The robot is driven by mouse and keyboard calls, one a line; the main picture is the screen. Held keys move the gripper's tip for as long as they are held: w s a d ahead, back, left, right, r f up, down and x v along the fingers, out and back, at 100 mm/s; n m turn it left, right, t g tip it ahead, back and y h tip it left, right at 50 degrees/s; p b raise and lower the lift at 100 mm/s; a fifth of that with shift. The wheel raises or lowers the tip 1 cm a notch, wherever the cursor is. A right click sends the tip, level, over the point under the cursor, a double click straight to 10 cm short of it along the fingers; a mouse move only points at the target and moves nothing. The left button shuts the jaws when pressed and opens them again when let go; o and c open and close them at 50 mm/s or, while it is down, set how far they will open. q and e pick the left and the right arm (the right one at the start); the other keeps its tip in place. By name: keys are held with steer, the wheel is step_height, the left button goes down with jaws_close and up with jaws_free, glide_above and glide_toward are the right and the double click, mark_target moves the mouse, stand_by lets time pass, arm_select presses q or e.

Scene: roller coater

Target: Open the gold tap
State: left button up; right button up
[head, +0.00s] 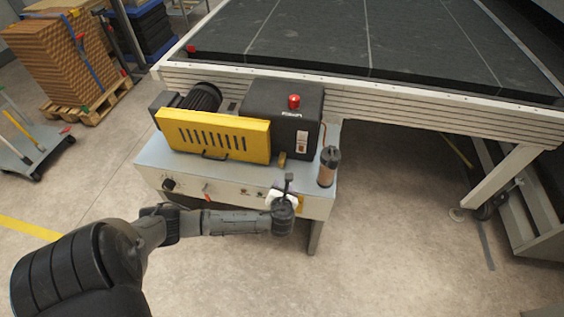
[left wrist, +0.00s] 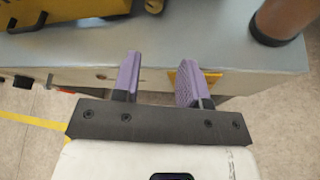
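The gold tap (head: 282,160) is a small brass-coloured piece low on the front of the black box on the coater's bench. Only its lower part shows at the top edge of the left wrist view (left wrist: 154,5). My left gripper (head: 288,180) is over the bench's front edge, nearer to me than the tap and apart from it. In the left wrist view its two purple fingers (left wrist: 160,78) are spread, with nothing between them. The tap's handle position is too small to tell. My right gripper is in neither view.
A brown cylinder with a dark cap (head: 328,167) stands right of the tap. The yellow guard (head: 213,135) is on its left, and the black box (head: 281,113) with a red button rises behind. The bench front (head: 225,198) carries knobs. Open floor lies to the right.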

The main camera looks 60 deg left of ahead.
mark_target(282, 165)
arm_select(q)
steer(key=shift+m, duration=0.8)
steer(key=b+x, duration=0.1)
steer(key=x, duration=0.3)
steer(key=r+b+x, duration=0.1)
steer(key=b+x, duration=0.1)
steer(key=x, duration=0.3)
steer(key=b+x, duration=0.1)
steer(key=x, duration=0.3)
steer(key=shift+w+a+r+b, duration=0.25)
steer(key=shift+a+b, duration=0.15)
steer(key=shift+a, duration=0.15)
steer(key=shift+b+x, duration=0.3)
steer(key=shift+x, duration=0.5)
steer(key=shift+r, duration=0.15)
